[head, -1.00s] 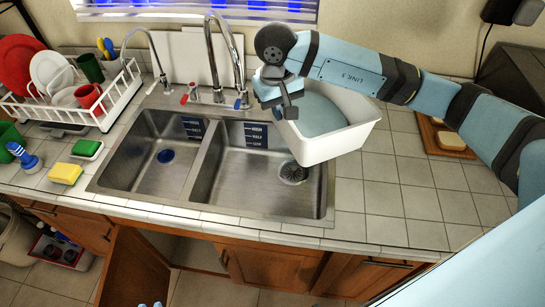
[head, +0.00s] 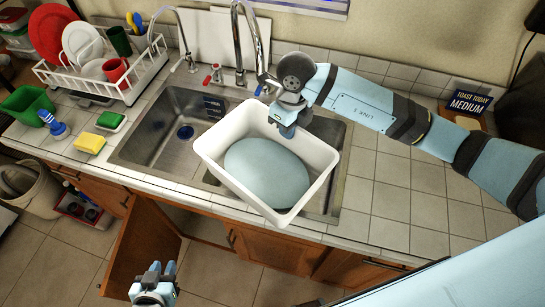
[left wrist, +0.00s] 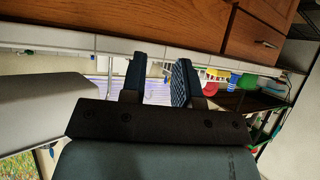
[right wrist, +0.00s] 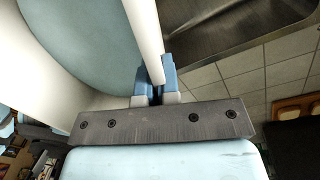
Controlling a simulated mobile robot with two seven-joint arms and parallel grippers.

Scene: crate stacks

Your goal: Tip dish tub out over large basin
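The white dish tub (head: 323,155) holds a pale blue-grey mass that looks like water (head: 266,172). It hangs over the large right-hand basin (head: 338,190) and hides most of it; its near corner reaches over the counter's front edge. The tub looks slightly tilted, and I see nothing pouring. My right gripper (head: 287,126) is shut on the tub's far right rim; in the right wrist view its fingers (right wrist: 157,82) pinch the white wall (right wrist: 144,35). My left gripper (head: 155,278) is low in front of the cabinets, empty, its fingers apart in the left wrist view (left wrist: 158,78).
The smaller basin (head: 170,135) lies to the left. Faucets (head: 238,50) stand behind the sink. A dish rack (head: 120,85), yellow sponge (head: 90,144), green sponge (head: 111,121) and brush (head: 54,124) are at left. A cabinet door (head: 143,250) hangs open below.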

